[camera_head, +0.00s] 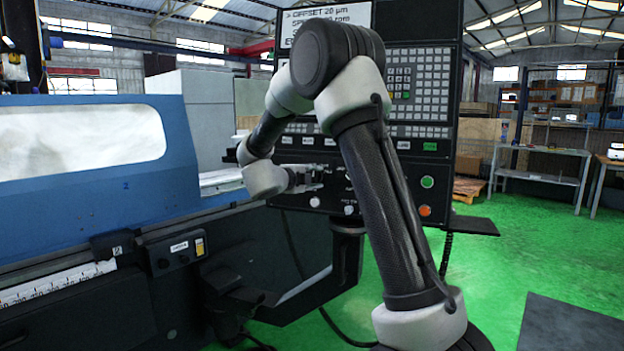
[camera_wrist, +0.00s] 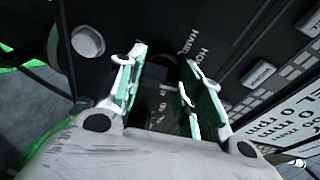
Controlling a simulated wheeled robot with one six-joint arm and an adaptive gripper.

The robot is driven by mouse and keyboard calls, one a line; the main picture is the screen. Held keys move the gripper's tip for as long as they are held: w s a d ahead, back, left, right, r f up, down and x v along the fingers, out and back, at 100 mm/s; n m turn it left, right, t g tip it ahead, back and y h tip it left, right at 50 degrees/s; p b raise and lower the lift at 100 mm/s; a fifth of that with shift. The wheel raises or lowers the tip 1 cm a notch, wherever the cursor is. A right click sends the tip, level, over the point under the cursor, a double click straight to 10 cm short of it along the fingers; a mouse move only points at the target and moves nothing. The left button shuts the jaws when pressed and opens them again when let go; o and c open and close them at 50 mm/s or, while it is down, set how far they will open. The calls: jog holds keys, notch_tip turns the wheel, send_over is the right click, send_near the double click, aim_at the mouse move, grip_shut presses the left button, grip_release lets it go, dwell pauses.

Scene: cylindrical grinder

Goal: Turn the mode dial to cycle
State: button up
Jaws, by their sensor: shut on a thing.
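The dial is mostly hidden between the fingers and in shadow. White lettering that seems to read HAND and HOM shows just beyond the fingertips. Other lettering between the fingers is too small to read. I cannot tell which mode the dial points to.
A round white button (camera_wrist: 88,40) is left of the fingers in the wrist view. Panel keys and the screen (camera_wrist: 290,125) lie to the right. In the head view, green (camera_head: 427,182) and orange (camera_head: 425,211) buttons are right of my arm. The blue grinder cover (camera_head: 150,195) stands left.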

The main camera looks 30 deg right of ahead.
jog(key=shift+m+y, duration=0.5)
jog(key=shift+m, duration=1.6)
jog(key=o, duration=1)
jog(key=shift+r, duration=0.1)
jog(key=v, duration=1.2)
jog(key=shift+w, duration=0.1)
